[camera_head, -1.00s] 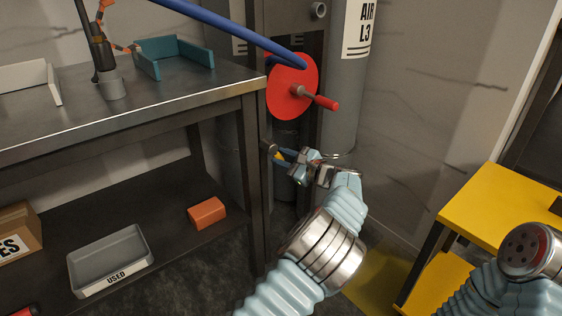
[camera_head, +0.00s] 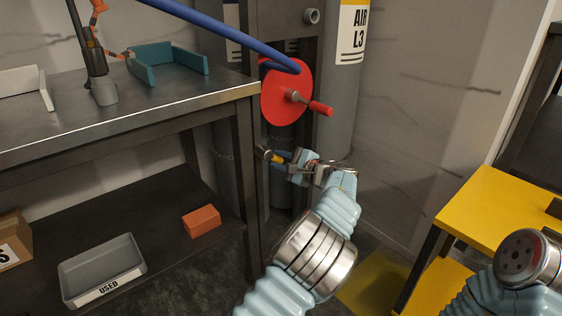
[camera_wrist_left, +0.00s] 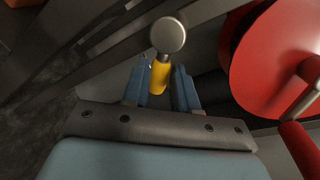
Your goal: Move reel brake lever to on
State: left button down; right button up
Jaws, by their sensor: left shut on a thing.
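The reel brake lever (camera_head: 275,158) has a yellow grip and a round grey end. It sits low beside the bench leg, below the red hose reel (camera_head: 284,92). My left gripper (camera_head: 281,160) is shut on the lever. In the left wrist view, the lever's yellow grip (camera_wrist_left: 160,77) lies between the two blue fingers of my left gripper (camera_wrist_left: 161,88), with the grey end toward the camera. The lever's mount is hidden. My right arm shows at the lower right, but its gripper is out of view.
The metal bench (camera_head: 180,112) stands at left, with a grey tray (camera_head: 83,283) and an orange block (camera_head: 201,221) on its lower shelf. The reel's red crank handle (camera_head: 321,108) juts out above my left wrist. A grey cylinder (camera_head: 340,110) stands behind; a yellow table (camera_head: 490,212) is right.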

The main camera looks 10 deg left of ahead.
pick_arm(q)
jog(key=shift+d, duration=0.1)
jog(key=c, duration=0.9)
grip_release()
jog(key=p+v, duration=0.1)
jog(key=v, duration=1.2)
jog(key=shift+s+d+p, duration=0.15)
jog(key=shift+d+p, duration=0.15)
